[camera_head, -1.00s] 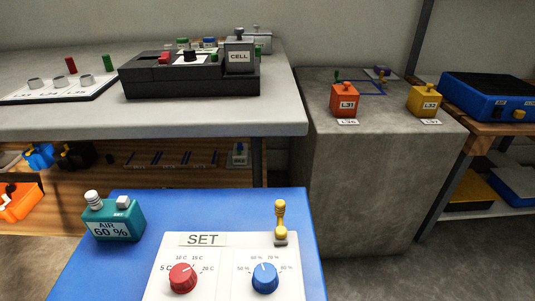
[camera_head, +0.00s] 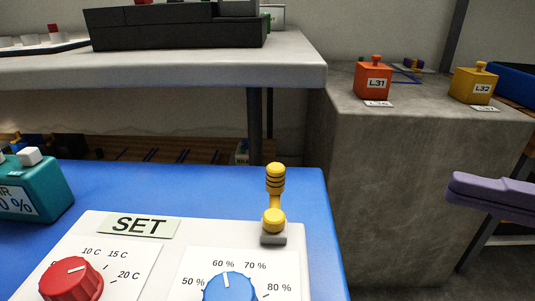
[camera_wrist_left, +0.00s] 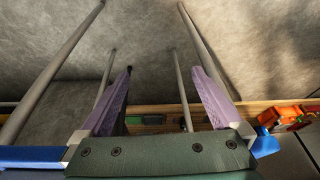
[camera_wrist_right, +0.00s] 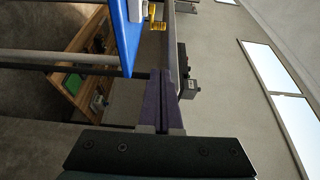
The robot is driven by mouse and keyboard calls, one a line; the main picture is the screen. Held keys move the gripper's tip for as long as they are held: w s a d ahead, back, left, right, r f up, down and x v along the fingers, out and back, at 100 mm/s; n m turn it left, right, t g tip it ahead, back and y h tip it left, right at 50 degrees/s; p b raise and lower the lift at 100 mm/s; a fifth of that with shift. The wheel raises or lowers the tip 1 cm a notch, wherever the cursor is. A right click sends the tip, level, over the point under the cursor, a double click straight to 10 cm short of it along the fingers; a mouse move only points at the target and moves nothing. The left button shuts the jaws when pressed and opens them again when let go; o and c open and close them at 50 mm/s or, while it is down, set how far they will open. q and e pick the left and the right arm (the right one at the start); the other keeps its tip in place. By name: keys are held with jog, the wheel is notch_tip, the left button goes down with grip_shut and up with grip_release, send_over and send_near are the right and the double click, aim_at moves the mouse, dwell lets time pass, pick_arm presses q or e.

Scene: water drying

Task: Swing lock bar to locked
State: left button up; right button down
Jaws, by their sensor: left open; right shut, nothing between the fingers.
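My right gripper (camera_head: 490,194) is shut and empty, with purple fingers, at the right edge of the head view, apart from the lever. In the right wrist view its fingers (camera_wrist_right: 160,75) are together, with the yellow lever (camera_wrist_right: 157,25) beyond them near the blue table's edge. My left gripper (camera_wrist_left: 163,90) is open and empty in the left wrist view, and out of the head view.
The panel lies on a blue table (camera_head: 310,190) with red (camera_head: 70,281) and blue (camera_head: 230,287) knobs. A teal device (camera_head: 38,188) stands at left. A grey bench (camera_head: 290,72) is behind. A concrete block (camera_head: 410,170) carries orange (camera_head: 373,82) and yellow (camera_head: 472,86) boxes. Space right of the lever is clear.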

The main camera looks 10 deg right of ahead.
aim_at(275, 192)
dwell(0.3)
jog(key=x, duration=0.4)
jog(key=s+a+b+x, duration=0.1)
jog(key=x, duration=0.3)
jog(key=s+x, duration=0.1)
jog(key=x, duration=0.3)
jog(key=shift+w+a+b, duration=0.1)
jog(key=shift+a+b, duration=0.25)
jog(key=shift+a, duration=0.45)
jog(key=shift+n+g+y, duration=0.3)
jog(key=shift+g, duration=0.1)
jog(key=shift+w, duration=0.15)
jog(key=shift+g+b, duration=0.3)
